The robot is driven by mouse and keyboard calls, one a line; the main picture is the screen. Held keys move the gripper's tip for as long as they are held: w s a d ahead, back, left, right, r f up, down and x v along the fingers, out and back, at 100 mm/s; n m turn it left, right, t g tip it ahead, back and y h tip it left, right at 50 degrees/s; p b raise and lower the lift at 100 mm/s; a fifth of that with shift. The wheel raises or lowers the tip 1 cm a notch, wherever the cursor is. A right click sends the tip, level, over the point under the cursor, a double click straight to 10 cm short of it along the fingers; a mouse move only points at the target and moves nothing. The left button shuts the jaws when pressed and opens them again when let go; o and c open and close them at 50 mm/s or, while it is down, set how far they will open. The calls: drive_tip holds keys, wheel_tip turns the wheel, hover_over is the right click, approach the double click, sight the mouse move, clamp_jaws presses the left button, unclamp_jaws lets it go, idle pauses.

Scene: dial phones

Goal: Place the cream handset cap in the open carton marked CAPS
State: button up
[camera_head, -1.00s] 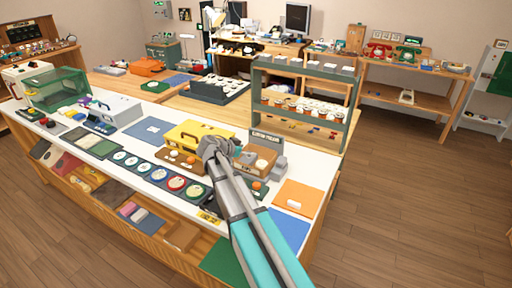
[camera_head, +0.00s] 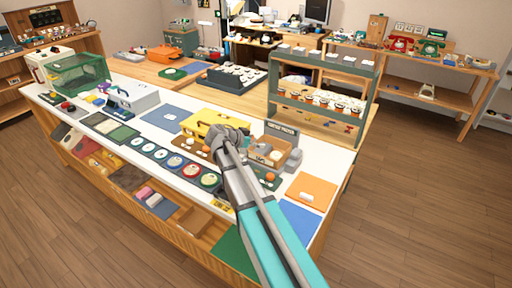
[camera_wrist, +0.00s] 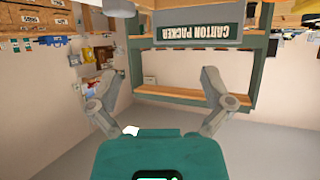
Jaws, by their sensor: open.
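My gripper (camera_head: 228,138) is over the white counter, seen from behind at the end of my arm. In the wrist view its two fingers (camera_wrist: 160,75) are spread wide with nothing between them. A brown open carton (camera_head: 263,151) stands just right of the gripper, in front of the dark CARTON PACKER sign, which shows upside down in the wrist view (camera_wrist: 205,31). Small pale pieces show at the carton, too small to identify. I cannot single out the cream handset cap for certain, and no CAPS marking is legible. My arm hides part of the counter.
A yellow case (camera_head: 212,122) stands behind the gripper. A green shelf rack (camera_head: 318,73) rises behind the carton. A row of round dials (camera_head: 175,166) lies left of my arm. Orange (camera_head: 311,191) and blue (camera_head: 300,218) mats lie to the right. Wooden floor is clear at right.

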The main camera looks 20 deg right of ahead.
drive_tip(key=s+a+f+n+y, duration=0.1)
drive_tip(key=s+f+n+y, duration=0.1)
drive_tip(key=s, duration=0.2)
drive_tip(key=s+a+f+n+g+y, duration=0.1)
drive_tip(key=s+f+n, duration=0.1)
drive_tip(key=s, duration=0.1)
drive_tip(key=s+a+f+n+g+y, duration=0.1)
drive_tip(key=s+a+f+n+y, duration=0.1)
drive_tip(key=s, duration=0.2)
drive_tip(key=shift+s+f+y, duration=0.3)
drive_tip(key=shift+s+f, duration=0.05)
drive_tip(key=s+a+f+n+y, duration=0.1)
drive_tip(key=s+a+n+y, duration=0.1)
drive_tip(key=s, duration=0.1)
drive_tip(key=s+a+f+n+g+y, duration=0.1)
drive_tip(key=s+a+n+y, duration=0.1)
drive_tip(key=s+a+n, duration=0.1)
drive_tip(key=s+a+f+n+y, duration=0.1)
drive_tip(key=s+a+n+y, duration=0.1)
drive_tip(key=s, duration=0.3)
drive_tip(key=shift+s+a+n, duration=0.1)
drive_tip(key=shift+a+n, duration=0.35)
drive_tip(key=shift+n, duration=0.15)
drive_tip(key=shift+s+a, duration=0.2)
